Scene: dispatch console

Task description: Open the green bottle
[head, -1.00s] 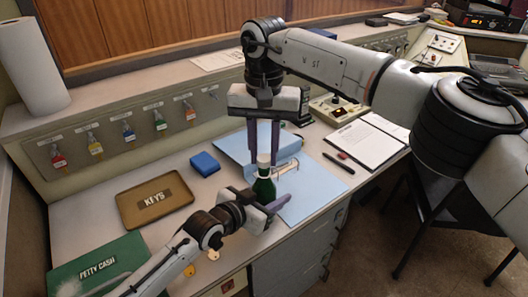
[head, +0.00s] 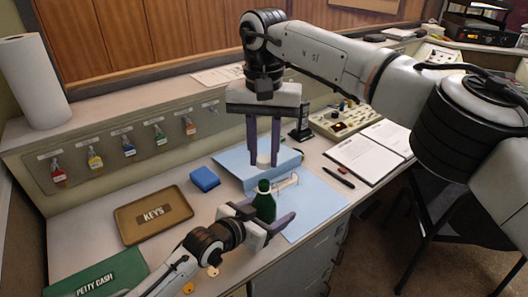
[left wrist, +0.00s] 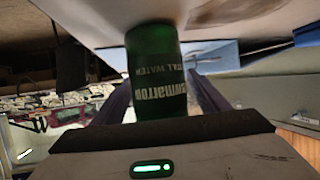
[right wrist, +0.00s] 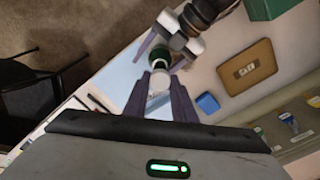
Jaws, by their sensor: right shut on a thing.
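The green bottle (head: 264,207) stands upright at the desk's front edge, its green neck bare on top. In the left wrist view its dark green body with white lettering (left wrist: 157,75) is between my left fingers. My right gripper (head: 264,148) points down above the bottle, shut on the white cap (head: 263,160). The cap is apart from the neck, with a small gap below it. The right wrist view shows the cap (right wrist: 160,82) between the fingers. The bottle's lower part is partly hidden by my left gripper.
A blue folder (head: 310,207) lies under and behind the bottle. A blue box (head: 204,179), a brown KEYS tray (head: 128,222) and a green PETTY CASH box (head: 105,277) are to the left.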

